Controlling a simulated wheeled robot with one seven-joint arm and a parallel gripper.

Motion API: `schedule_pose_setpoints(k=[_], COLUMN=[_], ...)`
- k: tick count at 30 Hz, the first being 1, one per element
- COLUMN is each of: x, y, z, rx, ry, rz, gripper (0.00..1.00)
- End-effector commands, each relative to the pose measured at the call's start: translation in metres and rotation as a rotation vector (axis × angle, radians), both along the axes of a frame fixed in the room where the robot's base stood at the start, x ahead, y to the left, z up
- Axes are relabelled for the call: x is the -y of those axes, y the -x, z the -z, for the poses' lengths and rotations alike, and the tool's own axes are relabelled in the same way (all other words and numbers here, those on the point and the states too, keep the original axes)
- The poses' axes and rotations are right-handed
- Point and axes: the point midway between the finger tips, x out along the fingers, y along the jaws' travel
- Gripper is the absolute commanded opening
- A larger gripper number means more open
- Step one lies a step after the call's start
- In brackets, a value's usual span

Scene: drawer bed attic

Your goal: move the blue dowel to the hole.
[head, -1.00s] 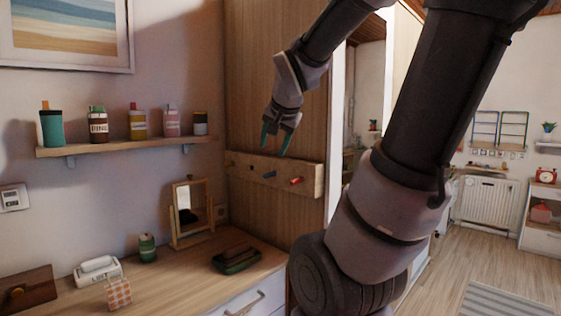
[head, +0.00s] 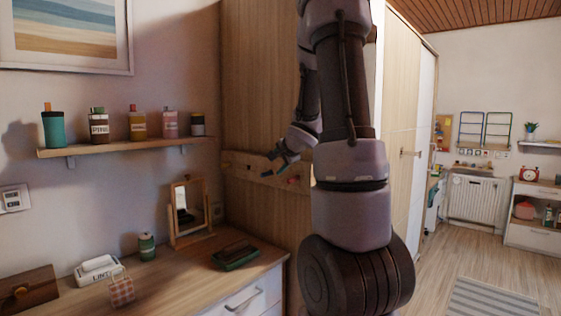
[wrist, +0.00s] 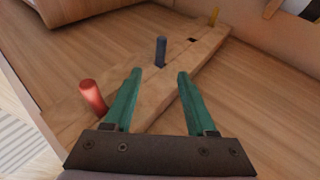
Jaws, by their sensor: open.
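The blue dowel (wrist: 161,52) stands out of a wooden peg board, between a red dowel and a dark hole. The hole (wrist: 192,40) is an empty dark opening in the board, just beyond the blue dowel, in the wrist view. My gripper (wrist: 159,74) is open, with its teal fingers pointing at the board. The blue dowel shows ahead of the gap between the fingertips, and nothing is held. In the head view my gripper (head: 279,157) is in front of the board and partly covers it, so the hole is hard to make out there.
The peg board (head: 240,166) is fixed to a tall wooden panel. The red dowel (wrist: 92,96) is close to the left finger, and a yellow dowel (wrist: 214,16) is at the board's far end. Below are a desk with a mirror (head: 188,205) and a dark green tray (head: 236,256).

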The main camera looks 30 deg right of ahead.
Motion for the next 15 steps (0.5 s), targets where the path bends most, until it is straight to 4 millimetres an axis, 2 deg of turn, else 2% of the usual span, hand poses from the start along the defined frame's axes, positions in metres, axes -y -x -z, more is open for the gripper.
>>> schedule_pose_setpoints(k=[6,15], x=[0.001,0.002], y=[-0.034,-0.057], z=[0.023,0.037], rx=[-0.003,-0.001], ry=[0.001,0.002], rz=[-0.001,-0.001], gripper=[0.56,0.56])
